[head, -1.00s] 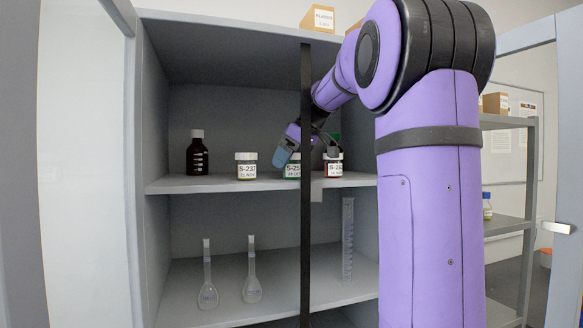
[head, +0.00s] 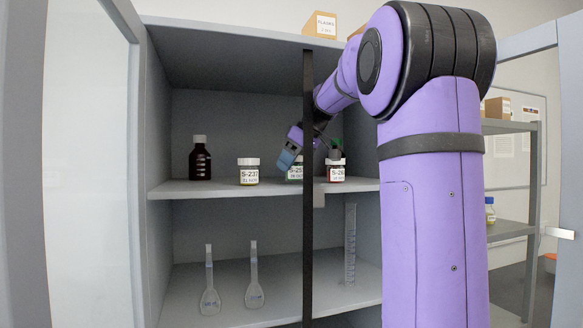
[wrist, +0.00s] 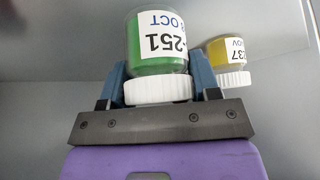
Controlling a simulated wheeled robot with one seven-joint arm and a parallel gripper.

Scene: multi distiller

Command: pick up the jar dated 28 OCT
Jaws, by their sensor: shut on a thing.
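The jar with the label reading "-251" and "8 OCT" (wrist: 158,52) has green contents and a white ribbed lid. It appears upside down in the wrist view. My gripper (wrist: 160,84) is shut on it, with blue fingers on both sides at the lid end. In the head view the jar (head: 295,174) is partly hidden by my gripper (head: 290,158) and the dark post. Its base seems slightly higher than its neighbours' bases, though the gap is hard to see.
The yellow S-237 jar (head: 248,172) stands left of it, and a red-content jar (head: 336,171) stands right. A brown bottle (head: 200,160) is farther left. The dark vertical post (head: 307,230) stands in front. Flasks (head: 255,285) and a cylinder (head: 350,250) occupy the lower shelf.

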